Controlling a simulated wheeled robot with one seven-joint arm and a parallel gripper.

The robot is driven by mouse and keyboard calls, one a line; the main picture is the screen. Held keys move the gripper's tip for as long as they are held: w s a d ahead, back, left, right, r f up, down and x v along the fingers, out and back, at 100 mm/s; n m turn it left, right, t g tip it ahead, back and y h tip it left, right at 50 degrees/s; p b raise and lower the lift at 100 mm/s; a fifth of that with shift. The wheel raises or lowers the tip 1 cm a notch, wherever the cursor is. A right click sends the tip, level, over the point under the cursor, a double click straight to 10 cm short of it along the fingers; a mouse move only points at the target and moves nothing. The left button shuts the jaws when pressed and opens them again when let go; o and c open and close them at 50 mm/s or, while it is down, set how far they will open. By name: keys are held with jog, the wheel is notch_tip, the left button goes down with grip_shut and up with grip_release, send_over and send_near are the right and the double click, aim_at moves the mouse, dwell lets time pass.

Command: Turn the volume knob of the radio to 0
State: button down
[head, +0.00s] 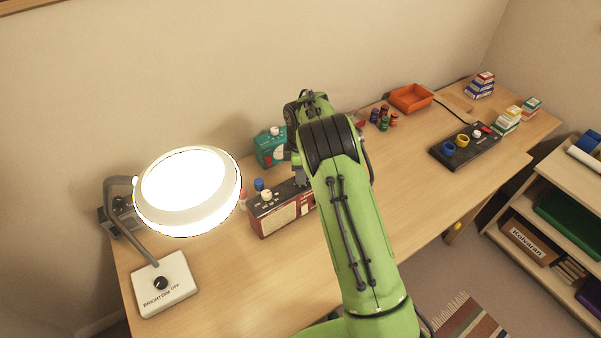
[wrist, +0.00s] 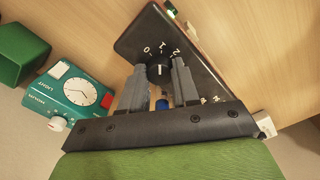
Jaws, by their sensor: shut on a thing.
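The radio (head: 283,212) is a red and cream box with a dark top panel, on the desk left of my arm in the head view. In the wrist view its dark panel (wrist: 200,75) carries a black volume knob (wrist: 160,71) with a white pointer line and the marks 0, 1 and 2 around it. The line points roughly at 1. My gripper (wrist: 161,66) is shut on this knob, one grey finger on each side. A blue knob (wrist: 162,104) shows behind the fingers. In the head view my arm hides the volume knob and fingertips.
A teal clock box (wrist: 80,90) stands close beside the radio. A lit lamp (head: 188,190) hangs left of it, above its white base (head: 163,284). An orange tray (head: 411,98) and a black control box (head: 466,147) lie right. Bare desk lies in front.

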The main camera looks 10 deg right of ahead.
jog(key=n+b, duration=0.2)
jog(key=n, duration=0.4)
jog(key=shift+n, duration=0.3)
dwell(0.5)
jog(key=c, duration=0.8)
grip_release()
notch_tip(320, 180, up, 16)
jog(key=p, duration=0.4)
jog(key=shift+f+p, duration=0.1)
jog(key=shift+p, duration=0.3)
